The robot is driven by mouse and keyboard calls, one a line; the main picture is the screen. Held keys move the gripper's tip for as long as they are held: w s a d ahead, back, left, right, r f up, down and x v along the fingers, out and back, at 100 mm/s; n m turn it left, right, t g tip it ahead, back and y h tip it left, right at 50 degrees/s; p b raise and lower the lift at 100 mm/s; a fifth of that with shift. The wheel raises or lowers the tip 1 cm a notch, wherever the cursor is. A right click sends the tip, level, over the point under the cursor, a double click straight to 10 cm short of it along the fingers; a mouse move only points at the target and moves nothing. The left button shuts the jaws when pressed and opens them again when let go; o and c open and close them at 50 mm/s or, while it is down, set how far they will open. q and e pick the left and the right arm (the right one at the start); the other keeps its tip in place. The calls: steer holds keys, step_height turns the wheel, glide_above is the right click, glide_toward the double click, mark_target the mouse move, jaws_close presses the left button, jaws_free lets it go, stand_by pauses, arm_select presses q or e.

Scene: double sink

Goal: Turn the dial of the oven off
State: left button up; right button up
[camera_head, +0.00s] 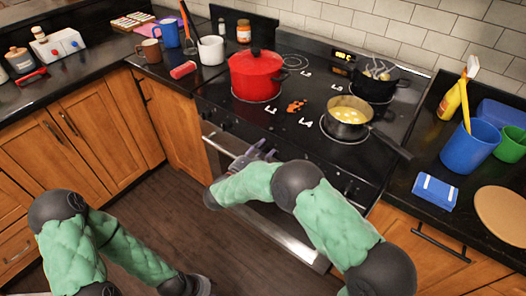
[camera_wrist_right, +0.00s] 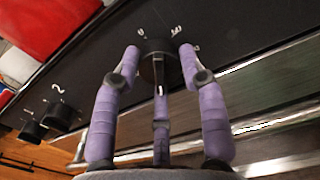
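The oven dial (camera_wrist_right: 158,62) is a dark round knob with a pale mark on the black front panel, with white markings above it. My right gripper (camera_wrist_right: 160,52) has purple fingers spread around this dial, one on each side and one below. Narrow gaps seem to show beside the knob; contact is unclear. In the head view my right gripper (camera_head: 255,155) is at the stove's front panel, and the dial is hidden there.
More knobs (camera_wrist_right: 35,130) sit farther left on the panel. The oven handle (camera_head: 290,238) runs below. A red pot (camera_head: 257,78), a pan of yellow food (camera_head: 346,122) and a dark pot (camera_head: 376,82) stand on the cooktop. The pan handle (camera_head: 390,145) projects toward the front right.

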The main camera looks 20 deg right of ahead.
steer(key=shift+f, duration=0.1)
steer(key=shift+c, duration=1.1)
steer(key=shift+n, duration=0.3)
